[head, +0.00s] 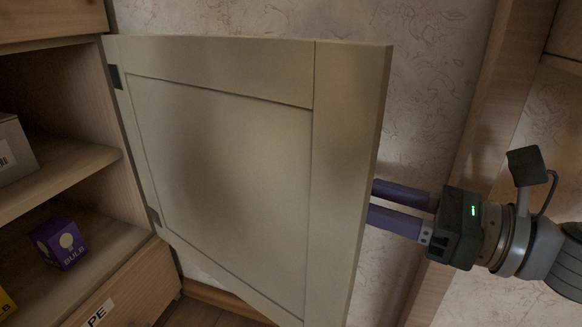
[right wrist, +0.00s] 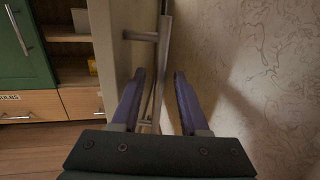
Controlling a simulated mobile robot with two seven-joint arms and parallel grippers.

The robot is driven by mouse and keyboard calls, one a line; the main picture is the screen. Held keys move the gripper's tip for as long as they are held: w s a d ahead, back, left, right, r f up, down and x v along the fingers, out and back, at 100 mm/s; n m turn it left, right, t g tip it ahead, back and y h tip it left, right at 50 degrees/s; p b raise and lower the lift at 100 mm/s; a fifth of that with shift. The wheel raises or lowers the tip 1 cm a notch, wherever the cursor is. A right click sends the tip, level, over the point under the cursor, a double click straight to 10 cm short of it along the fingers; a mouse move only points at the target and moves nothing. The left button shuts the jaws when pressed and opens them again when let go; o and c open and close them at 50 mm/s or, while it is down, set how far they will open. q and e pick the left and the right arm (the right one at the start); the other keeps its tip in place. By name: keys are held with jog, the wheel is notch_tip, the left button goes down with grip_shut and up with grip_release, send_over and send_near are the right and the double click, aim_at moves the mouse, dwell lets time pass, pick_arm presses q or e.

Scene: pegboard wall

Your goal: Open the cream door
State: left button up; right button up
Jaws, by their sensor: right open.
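The cream door (head: 220,140) stands swung wide open in the head view, hinged on its left side to the wooden cabinet. In the right wrist view, the door (right wrist: 108,45) is seen nearly edge-on, with a grey metal bar handle (right wrist: 164,55) standing off its face. My right gripper (right wrist: 156,78) is open, its two purple fingers on either side of the handle's line; I cannot tell whether they touch it. In the head view, my right gripper (head: 375,203) comes from the right, and its fingertips are hidden behind the door's free edge. My left gripper is not in view.
The open cabinet shows a shelf (head: 75,180) and a purple bulb box (head: 60,243) below it. A patterned wall (head: 440,70) and a wooden post (head: 490,110) are close to the door's right. A green door (right wrist: 25,45) and drawers (right wrist: 80,102) show in the wrist view.

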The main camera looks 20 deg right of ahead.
jog(key=p+v, duration=0.1)
jog(key=v, duration=0.8)
jog(key=shift+p, duration=0.3)
jog(key=shift+d+r, duration=0.1)
